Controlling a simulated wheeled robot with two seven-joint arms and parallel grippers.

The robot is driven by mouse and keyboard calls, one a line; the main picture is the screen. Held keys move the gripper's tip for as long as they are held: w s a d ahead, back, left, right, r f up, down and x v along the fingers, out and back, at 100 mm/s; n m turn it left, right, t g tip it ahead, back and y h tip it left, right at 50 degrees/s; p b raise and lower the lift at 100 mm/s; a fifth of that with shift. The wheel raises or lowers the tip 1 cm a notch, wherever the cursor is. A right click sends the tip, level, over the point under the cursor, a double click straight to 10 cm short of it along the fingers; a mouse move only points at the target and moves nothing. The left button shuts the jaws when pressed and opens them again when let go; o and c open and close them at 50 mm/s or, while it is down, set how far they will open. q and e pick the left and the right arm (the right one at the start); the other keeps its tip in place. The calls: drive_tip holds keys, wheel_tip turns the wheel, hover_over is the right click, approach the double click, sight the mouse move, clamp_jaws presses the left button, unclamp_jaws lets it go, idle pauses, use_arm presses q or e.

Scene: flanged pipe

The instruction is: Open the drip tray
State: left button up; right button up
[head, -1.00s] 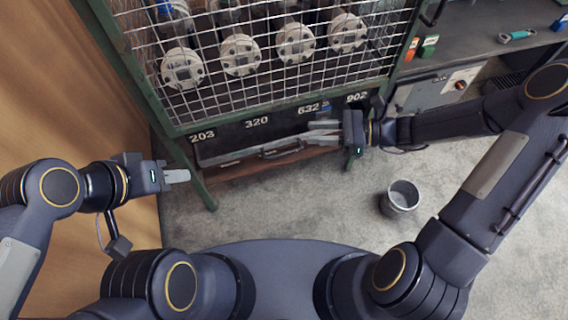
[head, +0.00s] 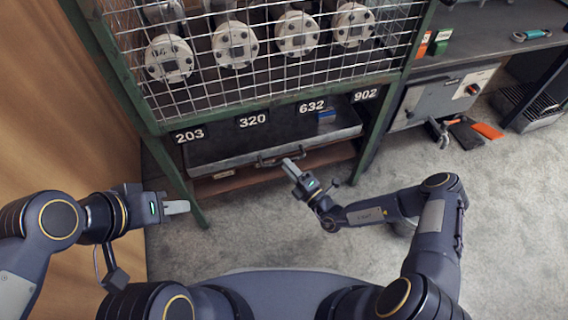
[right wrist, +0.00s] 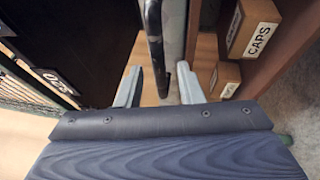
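The drip tray (head: 225,155) is a shallow dark grey tray under the caged rack. Its dark handle (head: 268,161) is at the middle of the front edge. A small blue box (head: 326,115) is at its right part. My right gripper (head: 296,168) is at the handle's right end, pointing up and left. In the right wrist view its two fingers (right wrist: 160,90) are apart, with the dark handle bar (right wrist: 154,40) in line with the gap; I cannot tell whether they touch it. My left gripper (head: 176,207) is off the rack's left leg, empty; its finger gap is unclear.
The green rack frame (head: 170,170) has a leg just beyond my left gripper. A wooden shelf (head: 250,178) with boxes labelled CAPS (right wrist: 253,27) is below the tray. Plywood (head: 60,130) stands at the left. Tools (head: 455,130) lie at the right. Grey floor is open in front.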

drive_tip(key=shift+x, duration=1.4)
clamp_jaws()
